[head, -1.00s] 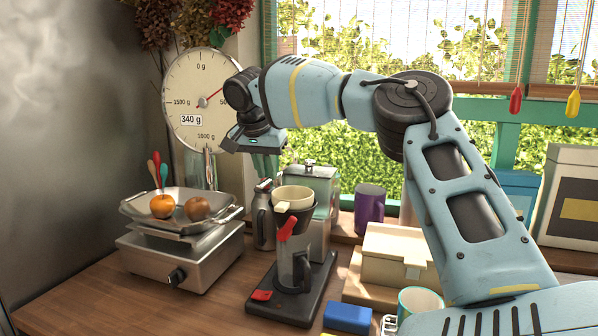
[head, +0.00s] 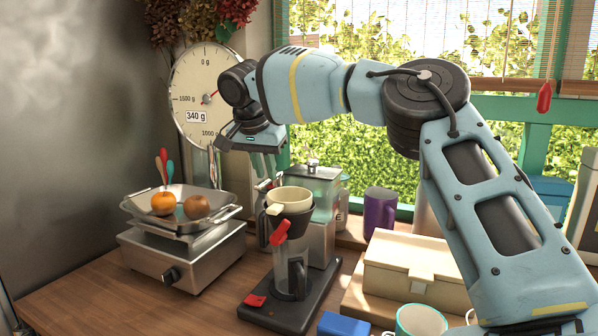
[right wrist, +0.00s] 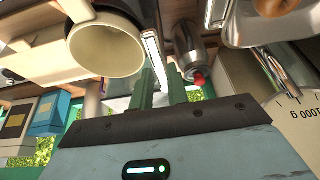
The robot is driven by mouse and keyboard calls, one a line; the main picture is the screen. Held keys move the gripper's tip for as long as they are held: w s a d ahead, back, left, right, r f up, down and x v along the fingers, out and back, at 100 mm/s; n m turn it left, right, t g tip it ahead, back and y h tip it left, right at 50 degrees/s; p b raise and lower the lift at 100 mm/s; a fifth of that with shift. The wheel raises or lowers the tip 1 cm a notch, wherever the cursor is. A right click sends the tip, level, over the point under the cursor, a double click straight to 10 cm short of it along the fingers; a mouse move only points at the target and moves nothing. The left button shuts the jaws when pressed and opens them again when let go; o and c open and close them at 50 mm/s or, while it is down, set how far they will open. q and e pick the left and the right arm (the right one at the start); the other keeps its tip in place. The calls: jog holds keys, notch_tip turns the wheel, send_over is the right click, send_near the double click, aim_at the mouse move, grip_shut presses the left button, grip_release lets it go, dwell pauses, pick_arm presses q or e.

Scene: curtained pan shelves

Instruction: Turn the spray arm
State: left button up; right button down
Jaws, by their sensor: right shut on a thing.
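My right gripper (head: 268,172) points down behind and above the coffee maker (head: 318,215), left of its cream filter cone (head: 291,196). In the right wrist view, its green fingers (right wrist: 163,85) are shut on a slim pale metal bar, which looks like the spray arm (right wrist: 153,50). The bar runs past the cone's open mouth, which also shows in the right wrist view (right wrist: 106,48). In the head view the bar is too small to make out at the fingertips. My left gripper is not in view.
A dial scale (head: 207,90) stands close behind the gripper. A steel flask (right wrist: 190,50) is beside the fingers in the wrist view. The front-left counter is bare.

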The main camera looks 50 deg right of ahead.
jog(key=c, duration=1.6)
grip_release()
jog(key=shift+s+f, duration=0.15)
jog(key=shift+f, duration=0.3)
jog(key=shift+c, duration=0.2)
jog(key=shift+o, duration=1.6)
jog(key=shift+a+r, duration=0.1)
jog(key=shift+a, duration=0.15)
jog(key=shift+w+a, duration=0.15)
jog(key=shift+w, duration=0.05)
jog(key=shift+s+r, duration=0.15)
jog(key=shift+r, duration=0.05)
jog(key=shift+v, duration=0.75)
jog(key=shift+r, duration=0.1)
jog(key=shift+p+v, duration=0.45)
jog(key=shift+v, duration=2.5)
